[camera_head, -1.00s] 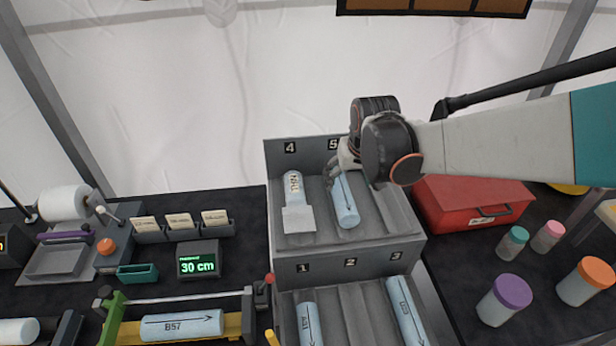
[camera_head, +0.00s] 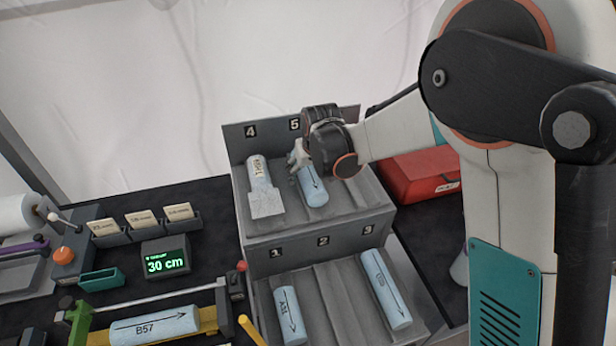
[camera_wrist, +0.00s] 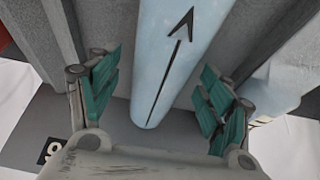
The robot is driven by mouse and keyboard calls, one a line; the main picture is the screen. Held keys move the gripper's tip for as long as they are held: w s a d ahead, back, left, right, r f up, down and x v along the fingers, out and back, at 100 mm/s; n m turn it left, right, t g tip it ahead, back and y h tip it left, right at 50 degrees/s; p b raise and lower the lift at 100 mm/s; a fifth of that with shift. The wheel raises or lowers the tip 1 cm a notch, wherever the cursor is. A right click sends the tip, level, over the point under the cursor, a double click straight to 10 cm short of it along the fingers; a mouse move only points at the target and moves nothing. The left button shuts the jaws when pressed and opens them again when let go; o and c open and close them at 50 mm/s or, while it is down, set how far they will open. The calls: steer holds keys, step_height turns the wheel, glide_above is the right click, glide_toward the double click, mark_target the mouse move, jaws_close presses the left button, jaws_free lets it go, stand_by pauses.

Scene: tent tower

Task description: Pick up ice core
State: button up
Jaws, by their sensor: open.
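A pale blue ice core (camera_head: 313,189) with a black arrow lies in the slot marked 5 on the upper level of the grey rack (camera_head: 318,250). My gripper (camera_head: 300,160) is at the back end of this core, in front of the 5 label. In the wrist view the core (camera_wrist: 172,60) runs between the two teal-padded fingers of my gripper (camera_wrist: 158,100), with a gap on each side. The fingers are open and do not touch it.
Core B57 (camera_head: 155,326) lies in a yellow-green cutting holder at the lower left. A 30 cm display (camera_head: 166,262) stands behind it. A red box (camera_head: 420,178) is right of the rack. Slot 2 is empty.

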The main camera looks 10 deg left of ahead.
steer(key=c, duration=1.6)
steer(key=shift+o, duration=0.2)
steer(key=shift+r, duration=0.15)
